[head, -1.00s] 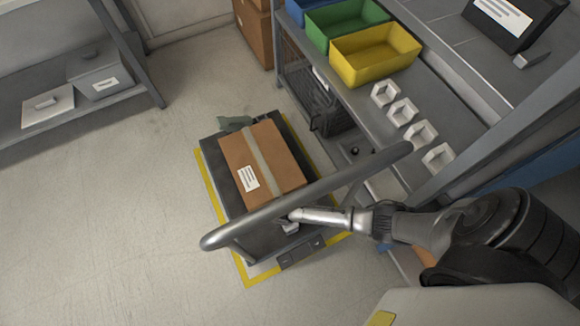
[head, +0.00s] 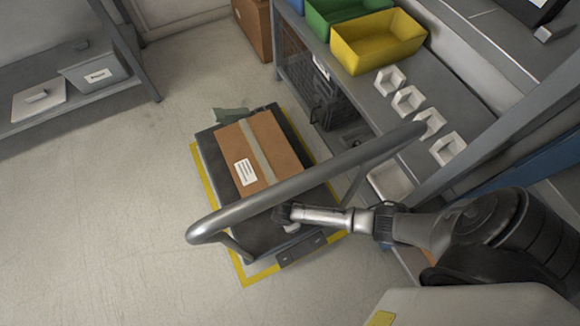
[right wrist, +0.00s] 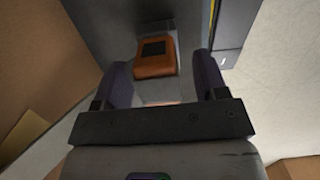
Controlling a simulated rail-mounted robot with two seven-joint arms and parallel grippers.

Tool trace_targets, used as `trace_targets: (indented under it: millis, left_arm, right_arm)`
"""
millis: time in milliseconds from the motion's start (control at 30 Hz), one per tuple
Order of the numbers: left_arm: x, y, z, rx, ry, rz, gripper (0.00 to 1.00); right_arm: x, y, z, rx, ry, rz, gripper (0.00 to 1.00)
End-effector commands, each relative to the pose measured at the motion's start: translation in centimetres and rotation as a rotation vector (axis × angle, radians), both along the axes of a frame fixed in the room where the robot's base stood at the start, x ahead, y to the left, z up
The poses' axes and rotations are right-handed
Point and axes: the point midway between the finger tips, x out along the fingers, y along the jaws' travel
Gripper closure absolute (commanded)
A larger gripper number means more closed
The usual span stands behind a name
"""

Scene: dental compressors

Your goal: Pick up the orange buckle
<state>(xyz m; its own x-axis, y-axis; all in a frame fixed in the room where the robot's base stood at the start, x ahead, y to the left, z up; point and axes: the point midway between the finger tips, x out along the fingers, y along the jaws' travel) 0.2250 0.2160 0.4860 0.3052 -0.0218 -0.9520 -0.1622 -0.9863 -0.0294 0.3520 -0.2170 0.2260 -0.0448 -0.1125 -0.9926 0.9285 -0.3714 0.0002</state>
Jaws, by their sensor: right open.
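The orange buckle (right wrist: 156,59) lies on a dark flat surface in the upper middle of the right wrist view, with a dark square patch on top. My right gripper (right wrist: 160,72) is open, with one finger to each side below the buckle in the picture; the buckle appears beyond the fingers, and I cannot tell whether they touch it. I cannot make out the buckle there. My left gripper is not in view.
A brown taped box (head: 287,146) sits on the dark cart, within a yellow floor outline (head: 204,172). The cart's grey handle (head: 235,216) crosses just beside my right arm. A shelf at right holds a yellow bin (head: 378,47) and several white holders. The floor at left is clear.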

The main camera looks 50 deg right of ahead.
Motion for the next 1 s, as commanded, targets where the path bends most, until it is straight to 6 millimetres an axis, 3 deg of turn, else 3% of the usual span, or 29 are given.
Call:
trace_targets:
  millis: [100, 667, 1000]
  left_arm:
    - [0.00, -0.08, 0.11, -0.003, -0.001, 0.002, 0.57]
    - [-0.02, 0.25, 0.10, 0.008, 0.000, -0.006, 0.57]
    - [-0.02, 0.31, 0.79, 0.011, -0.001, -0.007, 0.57]
  right_arm:
    - [0.01, 0.01, 0.10, 0.000, 0.000, 0.000, 0.35]
    - [0.02, 0.02, 0.10, 0.000, 0.000, 0.000, 0.89]
    - [0.05, 0.01, 0.92, 0.001, 0.000, 0.000, 0.90]
